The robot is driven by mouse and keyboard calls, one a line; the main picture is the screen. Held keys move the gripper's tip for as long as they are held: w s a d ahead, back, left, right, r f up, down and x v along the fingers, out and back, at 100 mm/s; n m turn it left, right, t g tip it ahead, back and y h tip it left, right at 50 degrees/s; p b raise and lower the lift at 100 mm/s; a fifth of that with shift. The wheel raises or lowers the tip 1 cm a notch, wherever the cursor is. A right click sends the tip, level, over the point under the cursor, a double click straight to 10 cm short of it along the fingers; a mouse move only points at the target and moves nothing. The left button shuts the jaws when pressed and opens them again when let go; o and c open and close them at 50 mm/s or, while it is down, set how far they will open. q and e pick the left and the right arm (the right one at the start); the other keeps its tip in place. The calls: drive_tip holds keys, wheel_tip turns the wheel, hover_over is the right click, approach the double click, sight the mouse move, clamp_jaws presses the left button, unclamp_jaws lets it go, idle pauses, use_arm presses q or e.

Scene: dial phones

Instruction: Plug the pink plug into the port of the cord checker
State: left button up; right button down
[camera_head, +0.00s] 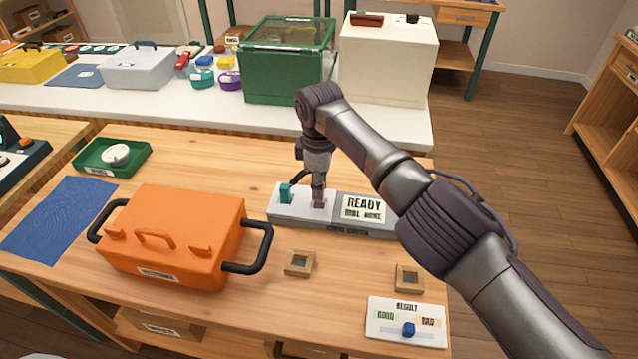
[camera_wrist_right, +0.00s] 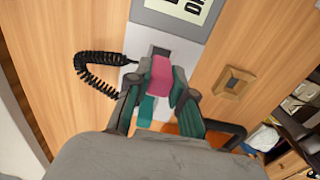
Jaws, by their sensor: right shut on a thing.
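The cord checker (camera_head: 340,228) is a long grey device on the wooden table, with a sign reading READY. My right gripper (camera_head: 319,197) is over its left part, pointing down. In the right wrist view my right gripper (camera_wrist_right: 158,100) is shut on the pink plug (camera_wrist_right: 160,77). The plug is over the light end of the checker (camera_wrist_right: 168,50), near a dark slot; I cannot tell whether it is in the port. A teal piece (camera_head: 285,192) stands at the checker's left end. A black coiled cord (camera_wrist_right: 95,75) shows beside the checker. My left gripper is not in view.
An orange case (camera_head: 175,225) with black handles stands left of the checker. Two small wooden square holders (camera_head: 299,263) (camera_head: 409,278) and a result card (camera_head: 406,322) with a blue piece lie in front. A green tray (camera_head: 88,158) and blue mat (camera_head: 58,215) are far left.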

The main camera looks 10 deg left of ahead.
drive_tip(key=shift+f+b, duration=0.85)
drive_tip(key=shift+f, duration=0.35)
drive_tip(key=shift+r, duration=0.1)
drive_tip(key=c, duration=1.4)
unclamp_jaws()
drive_tip(key=o, duration=0.6)
drive_tip(key=shift+c, duration=0.2)
wheel_tip(320, 180, up, 12)
